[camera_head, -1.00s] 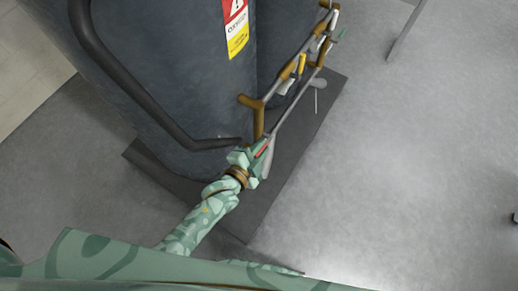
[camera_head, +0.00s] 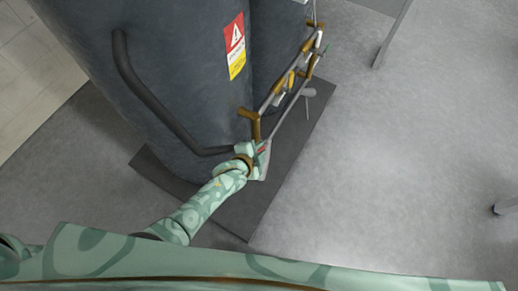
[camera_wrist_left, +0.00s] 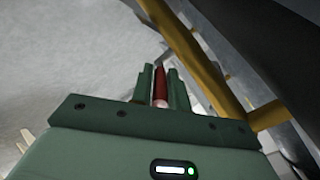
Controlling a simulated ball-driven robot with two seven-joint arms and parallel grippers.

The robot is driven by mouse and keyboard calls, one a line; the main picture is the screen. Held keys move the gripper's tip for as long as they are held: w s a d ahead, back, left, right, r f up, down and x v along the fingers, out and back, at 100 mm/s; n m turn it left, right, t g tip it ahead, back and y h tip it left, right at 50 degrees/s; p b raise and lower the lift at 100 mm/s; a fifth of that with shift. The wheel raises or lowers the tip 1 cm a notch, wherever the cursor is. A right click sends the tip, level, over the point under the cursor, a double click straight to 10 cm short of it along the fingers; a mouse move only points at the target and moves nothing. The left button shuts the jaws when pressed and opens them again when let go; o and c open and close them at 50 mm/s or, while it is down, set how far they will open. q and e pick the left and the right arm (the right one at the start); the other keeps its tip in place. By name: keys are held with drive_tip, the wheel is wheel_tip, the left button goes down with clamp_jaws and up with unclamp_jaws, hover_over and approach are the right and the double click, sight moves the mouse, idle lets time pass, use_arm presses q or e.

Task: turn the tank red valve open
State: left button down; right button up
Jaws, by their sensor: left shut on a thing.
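The red valve handle (camera_wrist_left: 160,85) shows in the left wrist view between the two green fingers of my left gripper (camera_wrist_left: 161,88). The fingers are shut on it. In the head view my left gripper (camera_head: 260,158) is at the near end of the tank's pipework, and a small bit of the red handle (camera_head: 261,149) shows there. The rest of the handle and the valve body are hidden by the gripper. The dark grey tank (camera_head: 185,75) stands upright to the left of the handle. My right gripper is in neither view.
A brown and grey pipe rack (camera_head: 288,85) runs along the tank's right side, close to my left gripper. A curved dark handrail (camera_head: 155,98) is on the tank. A dark base plate (camera_head: 262,205) lies underneath. The floor (camera_head: 410,150) at right is mostly clear.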

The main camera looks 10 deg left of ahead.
use_arm(q)
drive_tip(key=c, duration=1.4)
unclamp_jaws()
drive_tip(key=shift+o, duration=0.2)
